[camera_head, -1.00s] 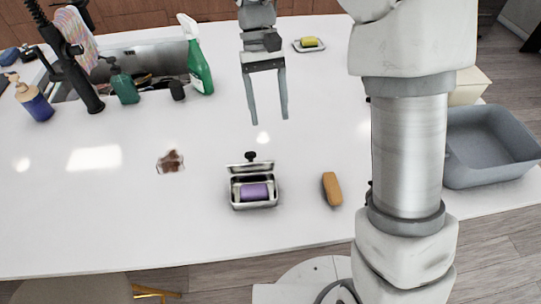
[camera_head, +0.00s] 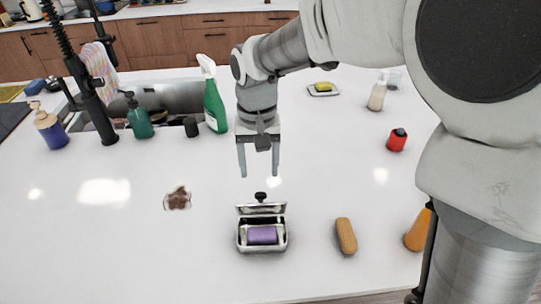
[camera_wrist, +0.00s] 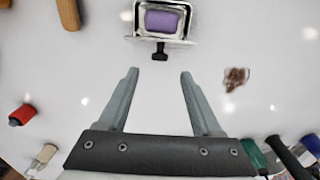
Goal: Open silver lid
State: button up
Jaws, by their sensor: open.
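The silver lid (camera_head: 261,209) belongs to a small silver box (camera_head: 262,247) on the white counter. The lid stands raised at the box's back edge, with a black knob (camera_head: 261,197) pointing up and away. A purple item (camera_head: 262,235) lies inside the box. My gripper (camera_head: 258,174) is open and empty, above the counter and behind the box, with its fingers pointing down. In the wrist view my gripper (camera_wrist: 158,72) has the knob (camera_wrist: 160,50) just beyond and between its fingertips, not touching them. The purple item (camera_wrist: 162,21) shows at the top.
A green spray bottle (camera_head: 214,105) stands behind by the sink. A red item (camera_head: 397,140) is at back right.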

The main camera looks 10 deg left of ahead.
aim_at(260, 193)
notch_tip(260, 193, down, 8)
jog(key=shift+f, duration=0.2)
grip_shut()
dwell(0.4)
jog(key=shift+r, duration=0.1)
dwell(1.0)
